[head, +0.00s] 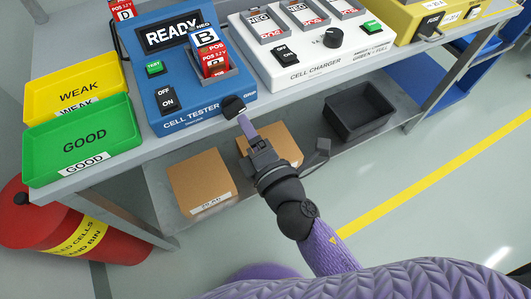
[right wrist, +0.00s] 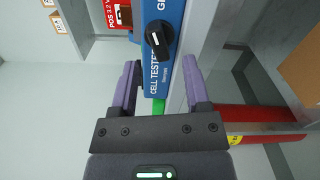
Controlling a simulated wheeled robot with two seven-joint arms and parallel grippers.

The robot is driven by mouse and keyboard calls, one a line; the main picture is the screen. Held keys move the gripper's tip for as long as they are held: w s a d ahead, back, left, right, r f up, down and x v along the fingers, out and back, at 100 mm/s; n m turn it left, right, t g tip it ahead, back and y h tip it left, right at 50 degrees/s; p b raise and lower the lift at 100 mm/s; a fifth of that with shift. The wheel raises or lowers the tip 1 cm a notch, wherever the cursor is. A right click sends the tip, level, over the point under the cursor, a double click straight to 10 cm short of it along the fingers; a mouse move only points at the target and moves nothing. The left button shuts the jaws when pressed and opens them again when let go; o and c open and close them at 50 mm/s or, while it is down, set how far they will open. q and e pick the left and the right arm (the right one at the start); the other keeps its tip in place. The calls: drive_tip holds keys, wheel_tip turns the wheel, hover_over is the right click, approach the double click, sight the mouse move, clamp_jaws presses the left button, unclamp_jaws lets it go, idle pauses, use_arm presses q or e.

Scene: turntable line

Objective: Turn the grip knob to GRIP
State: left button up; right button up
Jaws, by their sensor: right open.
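The grip knob (head: 233,107) is a black knob at the lower right front of the blue cell tester (head: 190,115), left of the word GRIP. In the right wrist view the knob (right wrist: 159,38) shows a white pointer mark. My right gripper (head: 243,122) is open, its purple fingers just in front of the knob. In the right wrist view the fingers (right wrist: 159,62) are spread apart, with the knob beyond their tips; contact cannot be told. My left gripper is out of view.
A white cell charger (head: 310,73) stands right of the tester. Yellow WEAK (head: 75,90) and green GOOD (head: 82,145) trays lie left of it. Cardboard boxes (head: 200,182) and a black bin (head: 358,110) sit on the lower shelf. A red drum (head: 60,225) stands lower left.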

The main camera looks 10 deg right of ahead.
drive_tip(key=b+v, duration=0.1)
drive_tip(key=v, duration=0.5)
drive_tip(key=shift+b, duration=0.4)
drive_tip(key=shift+r, duration=0.1)
drive_tip(key=shift+d, duration=0.1)
